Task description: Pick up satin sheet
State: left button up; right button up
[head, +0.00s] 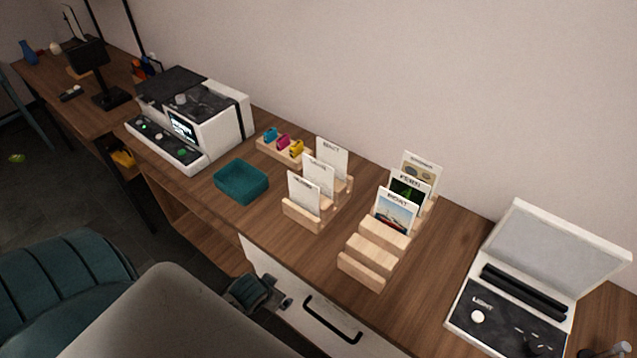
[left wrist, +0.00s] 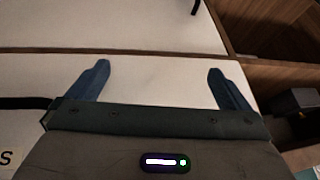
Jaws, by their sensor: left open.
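Three white sheets stand upright in a stepped wooden holder (head: 303,218) on the desk in the head view: a front sheet (head: 304,195), a middle sheet (head: 318,177) and a back sheet (head: 332,158). Their small printed labels are too blurred for me to tell which is satin. My left gripper (head: 281,291) is below the desk top, in front of the white drawer front, well apart from the sheets. In the left wrist view its two blue fingers (left wrist: 158,84) are spread with nothing between them. My right gripper is not in view.
A second wooden holder (head: 365,268) carries picture cards to the right. A teal tray (head: 241,181), a white printer (head: 205,120) and a rack of coloured clips (head: 283,144) are to the left. An open light box (head: 510,300) is at right. A drawer handle (head: 332,318) juts out.

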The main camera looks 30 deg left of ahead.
pick_arm(q)
jog(key=w+d+r+t, duration=0.1)
jog(key=d+r+t, duration=0.15)
jog(key=r, duration=1.65)
jog(key=t+h, duration=0.3)
jog(key=t, duration=0.3)
send_near(317, 166)
jog(key=w, duration=0.1)
jog(key=w+f, duration=0.1)
jog(key=w, duration=0.1)
jog(key=shift+w+d+m+b, duration=0.15)
jog(key=shift+w+m+b, duration=0.05)
jog(key=shift+m+b, duration=0.2)
jog(key=shift+w+f, duration=0.1)
jog(key=shift+w, duration=0.2)
jog(key=shift+f+p+x, duration=0.2)
jog(key=shift+p+x, duration=0.55)
jog(key=shift+x, duration=1.6)
jog(key=shift+s, duration=0.15)
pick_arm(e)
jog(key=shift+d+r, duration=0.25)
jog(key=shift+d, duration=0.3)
pick_arm(q)
jog(key=shift+c, duration=0.2)
jog(key=c, duration=0.9)
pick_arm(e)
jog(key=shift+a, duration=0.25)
